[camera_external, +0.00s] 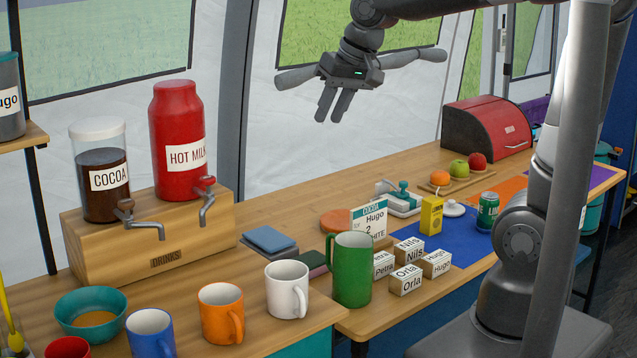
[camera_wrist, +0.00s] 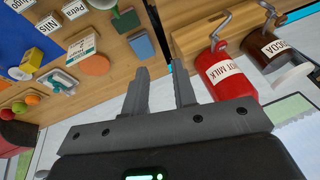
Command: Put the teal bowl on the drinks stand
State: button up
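The teal bowl (camera_external: 91,312) sits upright on the wooden counter at the lower left of the external view, in front of the drinks stand. Something tan shows inside it. The wooden drinks stand (camera_external: 165,262) is labelled DRINKS and carries a cocoa dispenser (camera_external: 103,170) and a red hot milk dispenser (camera_external: 176,138), each with a tap in front. My gripper (camera_external: 333,106) is high above the counter, right of the stand and far from the bowl. Its fingers (camera_wrist: 160,92) are apart with nothing between them. The bowl is not in the wrist view.
Blue (camera_external: 150,334), orange (camera_external: 221,313) and white (camera_external: 287,289) mugs stand right of the bowl, with a red mug (camera_external: 67,347) close in front. A tall green jug (camera_external: 351,270) and several name blocks (camera_external: 406,279) stand farther right. A red bread box (camera_external: 486,128) is at the far end.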

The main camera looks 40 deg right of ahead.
jog(key=s+d+f+t+h, duration=0.1)
jog(key=s+d+f+h, duration=0.1)
jog(key=s+d, duration=1)
jog(key=shift+s+f+n+t, duration=0.3)
jog(key=shift+s+n, duration=0.1)
jog(key=shift+s, duration=0.35)
